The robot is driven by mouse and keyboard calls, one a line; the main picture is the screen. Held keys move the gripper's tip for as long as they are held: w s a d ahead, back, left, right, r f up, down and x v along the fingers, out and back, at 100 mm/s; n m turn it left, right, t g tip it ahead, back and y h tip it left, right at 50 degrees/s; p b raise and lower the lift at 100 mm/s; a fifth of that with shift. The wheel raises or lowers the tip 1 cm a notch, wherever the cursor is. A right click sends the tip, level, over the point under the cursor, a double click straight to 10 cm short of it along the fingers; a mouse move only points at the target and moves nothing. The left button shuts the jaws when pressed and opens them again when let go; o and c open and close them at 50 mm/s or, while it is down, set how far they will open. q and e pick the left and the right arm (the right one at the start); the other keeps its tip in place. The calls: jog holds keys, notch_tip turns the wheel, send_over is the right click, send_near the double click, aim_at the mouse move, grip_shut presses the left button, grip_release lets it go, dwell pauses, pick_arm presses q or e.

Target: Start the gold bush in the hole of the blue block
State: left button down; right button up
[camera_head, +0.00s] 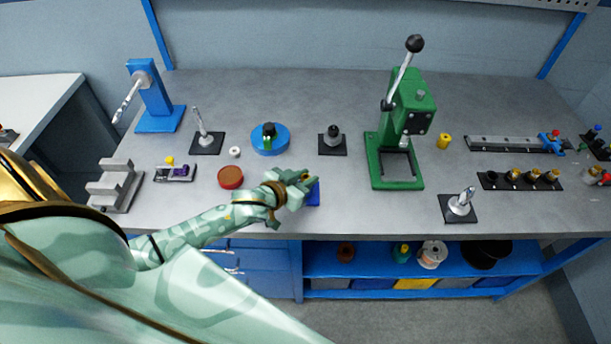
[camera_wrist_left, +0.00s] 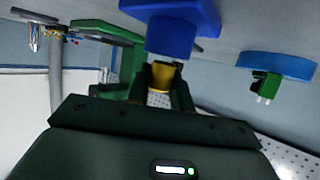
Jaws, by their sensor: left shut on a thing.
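The blue block (camera_head: 314,193) sits near the front edge of the bench, partly hidden behind my left gripper (camera_head: 305,178). In the left wrist view the blue block (camera_wrist_left: 178,32) fills the top middle. The gold bush (camera_wrist_left: 162,76) is between the fingers of my left gripper (camera_wrist_left: 161,80), which is shut on it. The bush lies close against the face of the block in that view. I cannot tell whether its end is in the hole, as the hole is hidden. My right gripper is not in view.
A green press (camera_head: 405,125) stands right of the block. A red-brown round dish (camera_head: 231,177) and a blue round base (camera_head: 270,139) are to the left and behind. A yellow cylinder (camera_head: 444,141) stands beyond the press. The bench between block and press is clear.

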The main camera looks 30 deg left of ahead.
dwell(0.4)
pick_arm(q)
jog(key=shift+r+p, duration=0.1)
jog(key=shift+p, duration=0.2)
dwell(0.6)
dwell(0.4)
jog(key=shift+f, duration=0.75)
